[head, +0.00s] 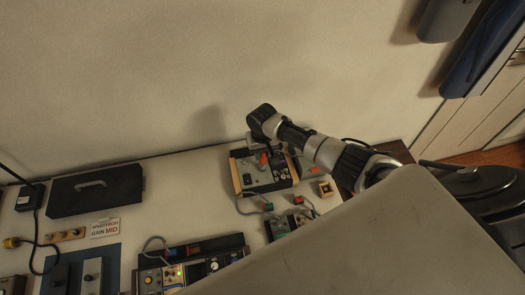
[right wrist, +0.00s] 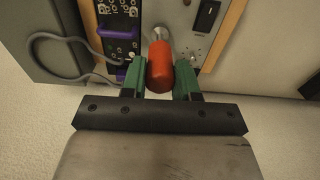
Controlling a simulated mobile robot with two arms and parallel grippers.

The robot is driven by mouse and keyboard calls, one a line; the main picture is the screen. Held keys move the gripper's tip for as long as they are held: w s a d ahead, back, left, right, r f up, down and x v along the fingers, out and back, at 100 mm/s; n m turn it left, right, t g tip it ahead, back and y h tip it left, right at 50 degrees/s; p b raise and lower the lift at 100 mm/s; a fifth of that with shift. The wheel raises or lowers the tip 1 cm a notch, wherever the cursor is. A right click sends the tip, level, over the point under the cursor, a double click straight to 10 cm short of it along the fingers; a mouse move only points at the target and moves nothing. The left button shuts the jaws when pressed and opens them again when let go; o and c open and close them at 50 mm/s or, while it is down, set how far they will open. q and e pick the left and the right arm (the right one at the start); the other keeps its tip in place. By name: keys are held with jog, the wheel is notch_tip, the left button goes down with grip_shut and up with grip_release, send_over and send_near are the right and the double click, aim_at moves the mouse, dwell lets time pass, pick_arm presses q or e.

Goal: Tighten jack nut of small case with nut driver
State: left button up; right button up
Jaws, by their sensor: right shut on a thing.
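The case with wooden side cheeks (head: 283,180) stands on the bench near the wall, below my right arm. In the right wrist view its grey panel (right wrist: 196,44) shows a black rocker switch, jacks and a light wood side. My right gripper (right wrist: 160,72) has its green fingers shut on the red handle of the nut driver (right wrist: 159,66). The driver's metal shaft points at the panel; whether its tip sits on a jack nut is hidden by the handle. The red handle also shows in the head view (head: 264,158). My left gripper is not in view.
A black case (head: 95,192) lies at the left by the wall. A rack of modules (head: 190,268) stands in front, with small cabled boxes (head: 290,222) and a small wooden box (head: 324,188) near the case. A grey cable runs beside the driver in the wrist view.

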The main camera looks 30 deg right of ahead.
jog(key=shift+m+p, duration=0.5)
jog(key=shift+m, duration=0.1)
jog(key=shift+m+p, duration=0.4)
jog(key=shift+m, duration=0.5)
jog(key=o, duration=1.1)
jog(key=shift+c, duration=0.2)
